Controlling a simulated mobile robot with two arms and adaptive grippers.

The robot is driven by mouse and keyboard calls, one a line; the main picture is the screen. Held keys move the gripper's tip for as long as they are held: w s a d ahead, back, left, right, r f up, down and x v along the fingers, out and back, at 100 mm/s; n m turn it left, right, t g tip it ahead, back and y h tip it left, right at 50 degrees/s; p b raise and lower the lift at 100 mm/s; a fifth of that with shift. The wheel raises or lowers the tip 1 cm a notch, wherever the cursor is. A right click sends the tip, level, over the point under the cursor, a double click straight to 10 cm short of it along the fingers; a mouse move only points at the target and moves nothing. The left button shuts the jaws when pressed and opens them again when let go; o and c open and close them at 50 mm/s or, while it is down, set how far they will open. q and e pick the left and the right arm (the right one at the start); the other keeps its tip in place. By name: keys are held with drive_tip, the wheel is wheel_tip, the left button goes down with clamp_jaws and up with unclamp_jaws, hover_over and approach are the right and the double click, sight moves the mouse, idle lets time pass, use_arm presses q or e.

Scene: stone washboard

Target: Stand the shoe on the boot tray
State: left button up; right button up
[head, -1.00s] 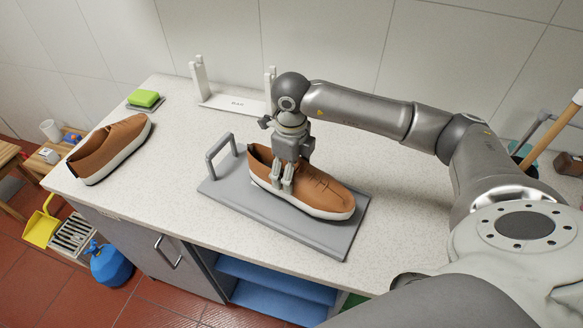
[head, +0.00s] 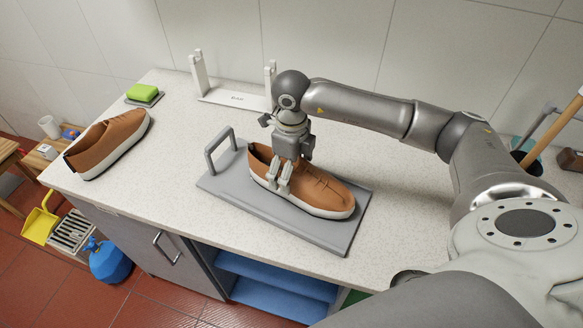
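The boot tray is a flat grey board with a raised handle (head: 218,148) at its left end, lying on the counter (head: 170,185). A brown shoe (head: 325,192) with a white sole rests upright on it, toe to the lower right. My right gripper (head: 278,187) points down at the shoe's near side, by its opening. Its two fingers are close together against the shoe; whether they pinch it is unclear. A second, similar brown shoe (head: 108,145) stands on the counter at the left. My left gripper is not in view.
A green sponge (head: 142,92) sits at the back left. A white stand with two posts (head: 237,98) is behind the tray. The counter between the left shoe and tray is clear. Below are a blue jug (head: 110,262) and yellow dustpan (head: 40,225).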

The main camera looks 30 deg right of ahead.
drive_tip(key=shift+r, duration=0.2)
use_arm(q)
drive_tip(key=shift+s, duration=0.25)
use_arm(e)
wheel_tip(320, 180, up, 12)
drive_tip(key=shift+f, duration=0.15)
